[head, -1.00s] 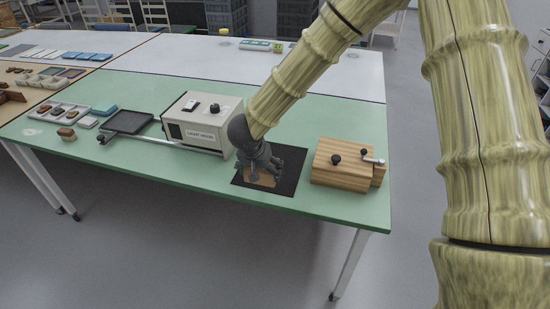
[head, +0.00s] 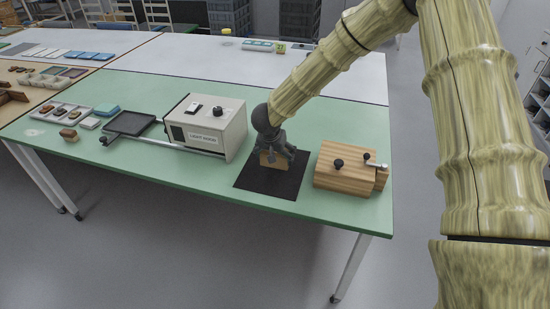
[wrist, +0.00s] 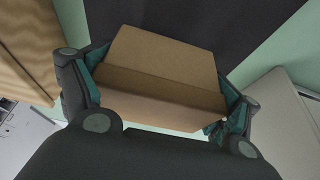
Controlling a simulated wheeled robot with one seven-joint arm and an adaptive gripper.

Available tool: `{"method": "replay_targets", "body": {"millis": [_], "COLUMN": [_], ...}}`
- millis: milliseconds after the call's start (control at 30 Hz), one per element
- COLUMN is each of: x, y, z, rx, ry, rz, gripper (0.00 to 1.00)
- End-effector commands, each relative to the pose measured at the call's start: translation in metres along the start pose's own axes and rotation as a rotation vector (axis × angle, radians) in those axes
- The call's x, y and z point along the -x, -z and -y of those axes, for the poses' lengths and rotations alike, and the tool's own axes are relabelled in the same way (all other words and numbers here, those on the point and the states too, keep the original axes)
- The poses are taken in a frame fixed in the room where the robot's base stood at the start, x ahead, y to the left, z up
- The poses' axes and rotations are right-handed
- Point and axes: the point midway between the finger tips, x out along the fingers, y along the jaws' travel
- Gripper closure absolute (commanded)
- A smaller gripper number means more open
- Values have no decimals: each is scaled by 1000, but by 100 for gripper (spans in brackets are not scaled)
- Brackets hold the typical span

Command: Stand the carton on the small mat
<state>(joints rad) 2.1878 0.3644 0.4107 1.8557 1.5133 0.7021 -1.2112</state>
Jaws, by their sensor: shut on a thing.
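The carton is a small plain brown box (wrist: 165,60), held between the two fingers of my gripper (wrist: 165,95) in the wrist view. In the head view the carton (head: 272,160) shows below my gripper (head: 277,150), partly hidden by the fingers. It is over the back part of the small black mat (head: 270,184). I cannot tell whether its underside touches the mat. The mat lies flat on the green table, and its front part is bare.
A white boxy device (head: 207,125) with a black knob stands close left of the mat. A wooden block with knobs (head: 345,172) stands close right. The green table's front edge (head: 300,218) is just before the mat. A dark tray (head: 130,123) lies farther left.

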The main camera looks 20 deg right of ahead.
Motion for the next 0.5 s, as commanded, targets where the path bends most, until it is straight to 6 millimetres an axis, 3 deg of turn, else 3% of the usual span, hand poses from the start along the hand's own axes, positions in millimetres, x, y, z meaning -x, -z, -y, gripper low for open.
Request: {"method": "replay_targets", "body": {"millis": [67,100,333,500], "x": [-13,-16,-11,-17], "y": [-4,-5,-7,-5], "z": [2,2,-6,-5], "rx": [3,2,-6,-6], "ry": [-2,-2,2,-2], "rz": [2,3,-5,-1], "gripper": [64,71,72,72]}}
